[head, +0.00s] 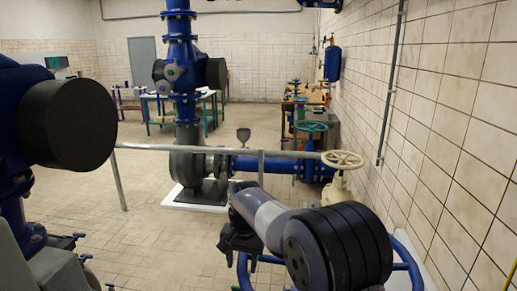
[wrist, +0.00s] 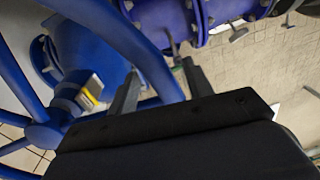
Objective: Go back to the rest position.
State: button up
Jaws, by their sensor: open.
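My gripper (head: 238,242) hangs at the end of my bent arm, low in the middle of the head view, and points away from the camera. In the wrist view its two dark fingers (wrist: 160,70) stand apart. A large blue handwheel (wrist: 107,22) with spokes fills the left of that view. Its rim crosses behind or between the fingers; I cannot tell how near it is. Nothing is seen held. A blue rim (head: 408,262) also shows beside my arm in the head view, partly hidden by it.
A cream handwheel valve (head: 342,160) and a teal handwheel (head: 312,127) stand beyond my arm. A grey rail (head: 215,149) crosses ahead, before a pump (head: 188,165). A large black cylinder (head: 66,124) is close at left. The tiled wall (head: 450,120) bounds the right. Floor (head: 150,235) is clear at left-centre.

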jog(key=shift+w+m, duration=0.6)
jog(key=shift+w, duration=0.75)
jog(key=shift+r, duration=0.1)
